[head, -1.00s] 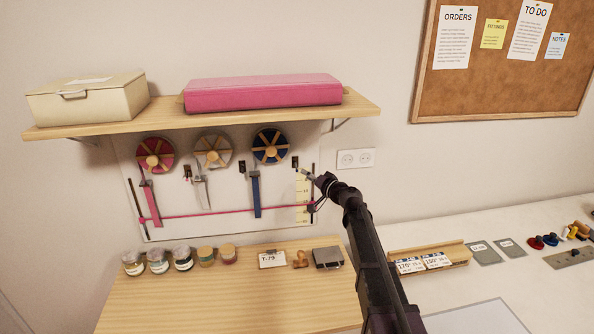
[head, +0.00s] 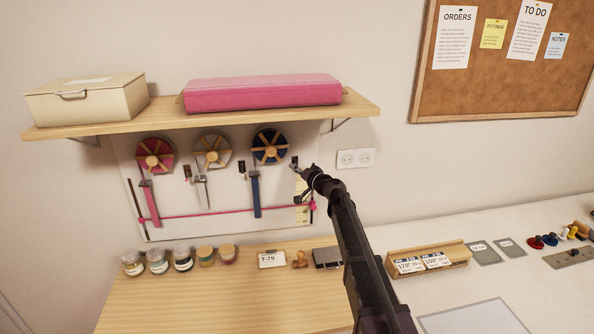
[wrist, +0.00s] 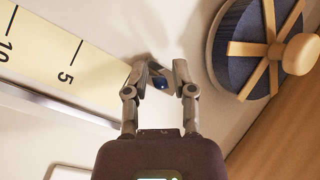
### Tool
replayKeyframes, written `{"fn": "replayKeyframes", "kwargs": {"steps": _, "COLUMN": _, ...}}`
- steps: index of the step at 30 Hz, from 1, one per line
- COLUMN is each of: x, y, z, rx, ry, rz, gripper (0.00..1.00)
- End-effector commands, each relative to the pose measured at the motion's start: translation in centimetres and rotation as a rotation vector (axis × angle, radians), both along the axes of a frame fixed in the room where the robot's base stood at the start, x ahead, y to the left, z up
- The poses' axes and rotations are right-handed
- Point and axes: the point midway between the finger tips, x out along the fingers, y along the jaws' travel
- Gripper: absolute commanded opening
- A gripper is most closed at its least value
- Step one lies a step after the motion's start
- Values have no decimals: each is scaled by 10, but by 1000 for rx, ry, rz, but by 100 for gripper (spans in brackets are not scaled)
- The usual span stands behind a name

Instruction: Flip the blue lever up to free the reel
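The blue reel (head: 271,146) hangs on the wall board, at the right end of the row of reels. It also shows at the upper right of the wrist view (wrist: 262,45), with its wooden spokes and knob. The blue lever (wrist: 160,83) shows in the wrist view as a small dark blue tip between my fingers; the rest of it is partly hidden. My gripper (wrist: 162,76) is open, with one finger on each side of the lever tip. I cannot tell whether either finger touches it. In the head view my gripper (head: 298,171) is just right of and below the blue reel.
A pink reel (head: 155,155) and a beige reel (head: 212,152) hang to the left. A yellow measuring scale (wrist: 70,50) lies beside my gripper. A shelf (head: 215,112) with boxes is above. Jars and a card stand on the wooden table (head: 230,290) below.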

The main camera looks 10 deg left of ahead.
Motion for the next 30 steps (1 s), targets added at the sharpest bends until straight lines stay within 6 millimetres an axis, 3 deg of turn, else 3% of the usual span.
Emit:
{"fn": "replayKeyframes", "kwargs": {"steps": 1, "x": 0, "y": 0, "z": 0, "rx": 0, "ry": 0, "rz": 0, "gripper": 7}}
{"fn": "replayKeyframes", "kwargs": {"steps": 2, "x": 0, "y": 0, "z": 0, "rx": 0, "ry": 0, "rz": 0, "gripper": 0}}
{"fn": "replayKeyframes", "kwargs": {"steps": 6, "x": 0, "y": -6, "z": 0, "rx": 0, "ry": 0, "rz": -3, "gripper": 0}}
{"fn": "replayKeyframes", "kwargs": {"steps": 17, "x": 0, "y": -1, "z": 3, "rx": -10, "ry": 28, "rz": 0, "gripper": 0}}
{"fn": "replayKeyframes", "kwargs": {"steps": 30, "x": -2, "y": -1, "z": 12, "rx": -64, "ry": 211, "rz": 1, "gripper": 0}}
